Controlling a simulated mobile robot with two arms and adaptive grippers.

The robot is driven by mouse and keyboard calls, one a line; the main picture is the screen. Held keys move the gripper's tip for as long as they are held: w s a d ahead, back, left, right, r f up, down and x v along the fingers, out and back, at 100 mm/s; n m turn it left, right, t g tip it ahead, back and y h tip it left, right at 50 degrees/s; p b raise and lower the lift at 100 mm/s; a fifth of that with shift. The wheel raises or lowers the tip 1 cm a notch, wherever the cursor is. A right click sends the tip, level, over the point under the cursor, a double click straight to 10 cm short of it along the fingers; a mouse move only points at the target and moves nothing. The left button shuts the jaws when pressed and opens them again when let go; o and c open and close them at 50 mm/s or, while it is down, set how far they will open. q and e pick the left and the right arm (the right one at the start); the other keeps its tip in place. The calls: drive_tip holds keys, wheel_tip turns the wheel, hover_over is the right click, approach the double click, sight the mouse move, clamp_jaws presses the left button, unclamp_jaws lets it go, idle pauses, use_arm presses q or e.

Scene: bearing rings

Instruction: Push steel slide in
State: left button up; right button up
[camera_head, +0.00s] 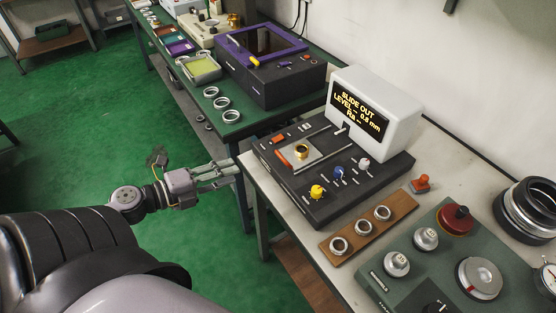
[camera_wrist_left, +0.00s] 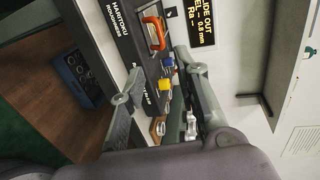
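The black roughness tester (camera_head: 335,205) stands on the near bench, its screen (camera_head: 360,111) reading "SLIDE OUT", level -0.8 mm. A pale steel slide (camera_head: 318,148) lies on its top with a brass-coloured ring (camera_head: 301,152) on it and an orange handle (camera_head: 283,158) at its left end. My left gripper (camera_head: 236,172) is left of the tester, apart from the handle. In the left wrist view its fingers (camera_wrist_left: 157,67) are spread and empty, with the orange handle (camera_wrist_left: 155,33) beyond them. My right gripper is not in view.
Yellow (camera_head: 317,191), blue (camera_head: 338,173) and white (camera_head: 363,164) knobs stand on the tester. A wooden strip (camera_head: 370,229) with three rings lies in front of it. A green panel (camera_head: 440,262) is at right. A purple-framed box (camera_head: 270,70) stands on the far bench. Green floor is open at left.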

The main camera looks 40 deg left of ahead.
use_arm(q)
drive_tip(key=p+x, duration=0.2)
drive_tip(key=x, duration=1.1)
drive_tip(key=shift+w, duration=0.4)
drive_tip(key=shift+w+d+f, duration=0.15)
drive_tip(key=shift+w+d, duration=0.15)
drive_tip(key=shift+w, duration=0.25)
drive_tip(key=shift+w+d+f, duration=0.1)
drive_tip(key=shift+w, duration=0.05)
drive_tip(key=shift+c, duration=0.5)
clamp_jaws()
